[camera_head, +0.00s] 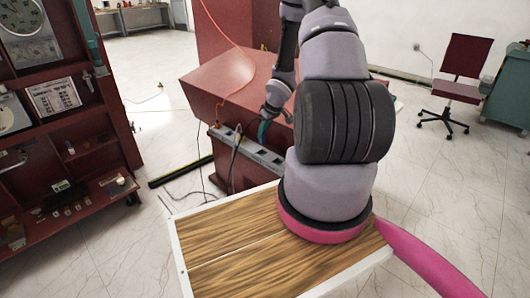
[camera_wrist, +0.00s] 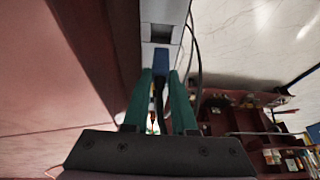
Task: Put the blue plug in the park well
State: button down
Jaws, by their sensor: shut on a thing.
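My gripper (camera_wrist: 161,82) has green fingers shut on the blue plug (camera_wrist: 160,60), with a dark cable hanging between them. The plug lies at the fingertips, close to a grey strip (camera_wrist: 163,10) with a dark square opening (camera_wrist: 161,34). I cannot tell whether the plug touches the strip or which opening is the park well. In the head view my gripper (camera_head: 265,129) is at the grey strip (camera_head: 262,157) along the front of a red cabinet (camera_head: 214,84).
An orange cable (camera_head: 246,50) and a black cable (camera_head: 236,140) run to the strip, left of my gripper. A dark red shelf unit (camera_head: 95,130) stands at the left. A red chair (camera_head: 466,68) is at the right. Floor between is mostly clear.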

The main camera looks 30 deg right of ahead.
aim_at(264, 143)
jog(key=shift+f, duration=3.3)
jog(key=shift+f, duration=0.1)
jog(key=c, duration=0.7)
grip_release()
jog(key=v, duration=1.2)
jog(key=shift+w+r, duration=0.15)
jog(key=shift+r, duration=0.1)
